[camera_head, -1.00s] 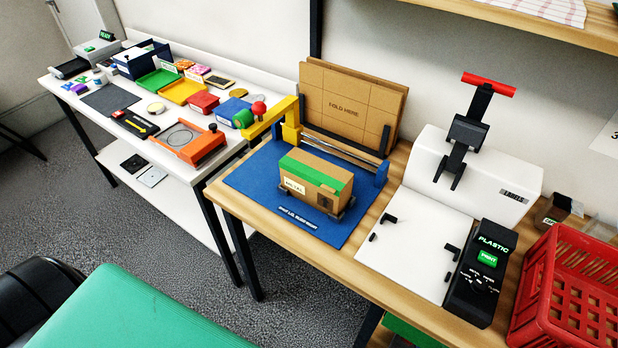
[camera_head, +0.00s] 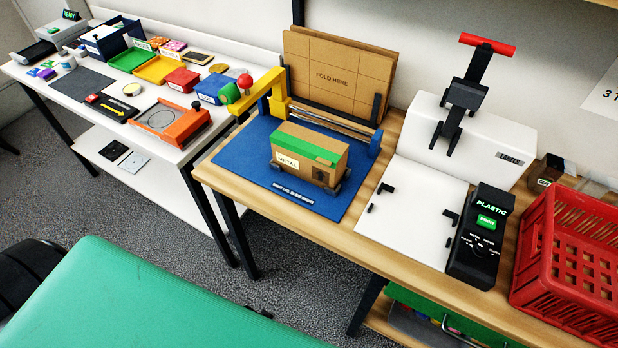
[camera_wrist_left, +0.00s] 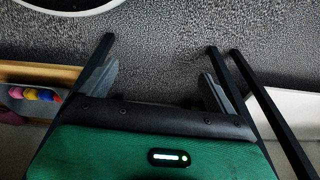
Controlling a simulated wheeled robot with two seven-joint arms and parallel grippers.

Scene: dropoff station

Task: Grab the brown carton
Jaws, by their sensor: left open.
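The brown carton (camera_head: 309,158) sits on a blue mat (camera_head: 245,165) on the wooden bench in the head view. It has green tape along its top and a white label on its front side. Dark holders touch its lower edge. My left gripper (camera_wrist_left: 160,75) shows only in the left wrist view, with its two grey fingers spread apart and nothing between them but grey floor. The carton is not in that wrist view. My right gripper is in neither view.
A yellow arm with a red knob (camera_head: 262,95) and a metal rail stand behind the carton. Folded cardboard (camera_head: 335,77) leans at the back. A white label press (camera_head: 485,135) and a red crate (camera_head: 575,265) stand to the right. A white table (camera_head: 60,75) with trays is left.

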